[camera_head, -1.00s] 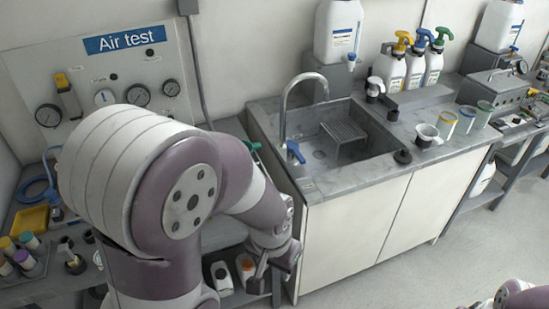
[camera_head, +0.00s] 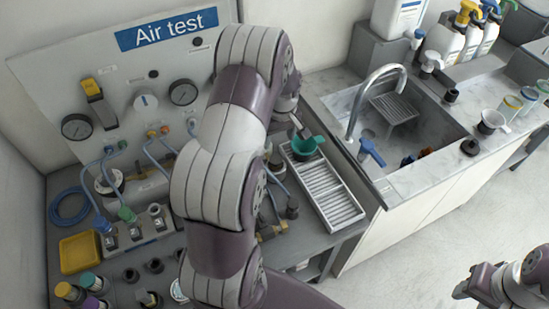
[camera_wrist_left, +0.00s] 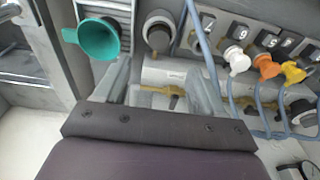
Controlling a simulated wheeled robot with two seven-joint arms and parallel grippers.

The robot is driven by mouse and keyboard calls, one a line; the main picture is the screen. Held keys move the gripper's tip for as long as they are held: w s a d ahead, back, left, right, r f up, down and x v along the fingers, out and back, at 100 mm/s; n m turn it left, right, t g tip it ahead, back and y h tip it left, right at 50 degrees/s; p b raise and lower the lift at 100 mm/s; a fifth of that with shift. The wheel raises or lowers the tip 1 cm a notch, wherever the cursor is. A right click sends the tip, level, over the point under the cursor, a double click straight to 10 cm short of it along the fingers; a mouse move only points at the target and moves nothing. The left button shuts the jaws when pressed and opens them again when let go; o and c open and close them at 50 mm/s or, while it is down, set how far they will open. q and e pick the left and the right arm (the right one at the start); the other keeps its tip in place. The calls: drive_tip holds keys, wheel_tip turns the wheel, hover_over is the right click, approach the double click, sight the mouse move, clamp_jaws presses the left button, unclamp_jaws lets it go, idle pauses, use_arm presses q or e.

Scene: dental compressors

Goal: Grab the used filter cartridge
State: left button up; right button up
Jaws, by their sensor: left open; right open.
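I cannot surely pick out the used filter cartridge. In the left wrist view a white cylinder (camera_wrist_left: 160,72) with a small label lies beyond and between the fingers of my left gripper (camera_wrist_left: 164,80), with a brass fitting (camera_wrist_left: 165,92) beside it. A round grey-rimmed part (camera_wrist_left: 158,30) with a brownish side stands just above it in that view. My left gripper (camera_head: 299,128) is open and looks empty; in the head view it is partly hidden by my arm, near a green funnel-like cup (camera_head: 306,145). My right gripper (camera_head: 470,285) is open at the lower right, away from the bench.
The green cup stands at a slatted white tray (camera_head: 325,190). A sink (camera_head: 400,130) with a tall tap is to the right. The air test panel (camera_head: 130,85) with gauges and blue hoses (camera_head: 155,150) stands behind. A yellow tray (camera_head: 80,252) and several small bottles are at left.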

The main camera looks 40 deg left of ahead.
sight(276, 159)
use_arm(q)
wheel_tip(276, 159, down, 4)
drive_tip(key=shift+s+a+r+p, duration=0.1)
drive_tip(key=shift+s+p, duration=0.05)
drive_tip(key=shift+p, duration=0.2)
drive_tip(key=f, duration=0.2)
drive_tip(key=a, duration=0.1)
drive_tip(key=shift+w+f, duration=0.35)
drive_tip(key=shift+f, duration=0.05)
wheel_tip(276, 159, down, 4)
drive_tip(key=shift+w+r+p, duration=0.1)
drive_tip(key=shift+p, duration=1.05)
drive_tip(key=shift+f, duration=0.4)
drive_tip(key=shift+w+a+f, duration=0.1)
drive_tip(key=shift+a+f, duration=0.05)
drive_tip(key=shift+f, duration=0.05)
drive_tip(key=shift+r, duration=0.1)
clamp_jaws()
